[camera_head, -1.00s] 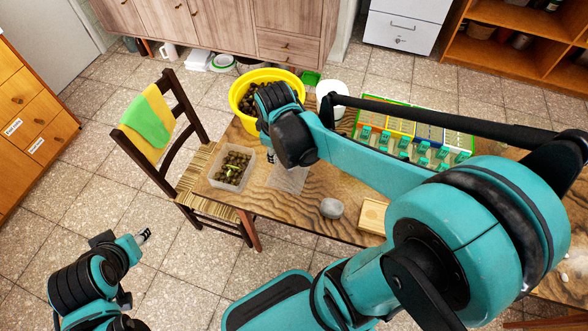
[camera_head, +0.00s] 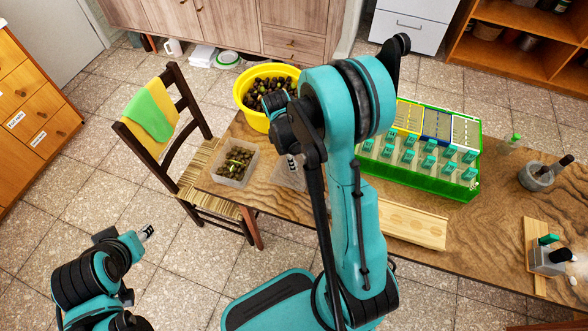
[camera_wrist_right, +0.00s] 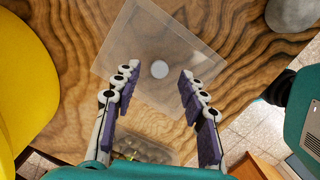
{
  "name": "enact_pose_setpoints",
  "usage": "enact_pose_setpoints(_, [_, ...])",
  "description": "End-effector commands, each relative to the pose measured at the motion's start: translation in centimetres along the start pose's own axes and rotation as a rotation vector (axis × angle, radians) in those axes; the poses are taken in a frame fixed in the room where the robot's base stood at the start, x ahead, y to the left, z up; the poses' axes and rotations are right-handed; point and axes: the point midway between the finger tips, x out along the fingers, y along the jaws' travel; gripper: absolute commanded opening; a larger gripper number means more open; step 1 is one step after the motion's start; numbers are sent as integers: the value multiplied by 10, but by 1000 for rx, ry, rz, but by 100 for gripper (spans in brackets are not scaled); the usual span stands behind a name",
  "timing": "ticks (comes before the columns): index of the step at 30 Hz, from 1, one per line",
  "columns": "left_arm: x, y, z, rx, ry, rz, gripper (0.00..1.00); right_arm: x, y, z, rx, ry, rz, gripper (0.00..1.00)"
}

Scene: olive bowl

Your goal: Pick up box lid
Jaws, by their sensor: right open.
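The box lid (camera_wrist_right: 135,45) is a clear, thin square with a small round pale knob at its middle. It lies flat on the wooden table, and in the head view its edge (camera_head: 283,179) shows, partly hidden by my right arm. My right gripper (camera_wrist_right: 159,74) is open and points down over the lid, a finger on either side of the knob in the picture. In the head view its fingers (camera_head: 292,165) show above the lid; contact cannot be told. My left gripper (camera_head: 146,232) hangs off the table at the left, too small to read.
A clear box (camera_head: 232,182) of olives stands left of the lid. A yellow bowl (camera_head: 246,115) of olives stands behind. A green-framed rack (camera_head: 425,182) and a wooden board (camera_head: 415,226) are right of my arm. A chair (camera_head: 184,123) adjoins the table's left end.

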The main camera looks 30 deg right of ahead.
Motion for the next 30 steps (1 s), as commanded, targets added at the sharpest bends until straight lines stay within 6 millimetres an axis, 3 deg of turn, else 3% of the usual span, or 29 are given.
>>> enact_pose_setpoints(3, [9,0,7,0,0,0,41,21,0,0,1,0,0,42])
enact_pose_setpoints(11, [8,0,6,0,0,0,41,23,0,0,0,0,1,42])
enact_pose_setpoints(15, [8,0,6,0,0,0,41,23,0,0,1,0,1,5])
enact_pose_setpoints(16, [8,0,6,0,0,0,41,23,0,0,1,0,1,0])
enact_pose_setpoints(30, [7,0,5,0,0,0,41,19,0,1,1,0,1,0])
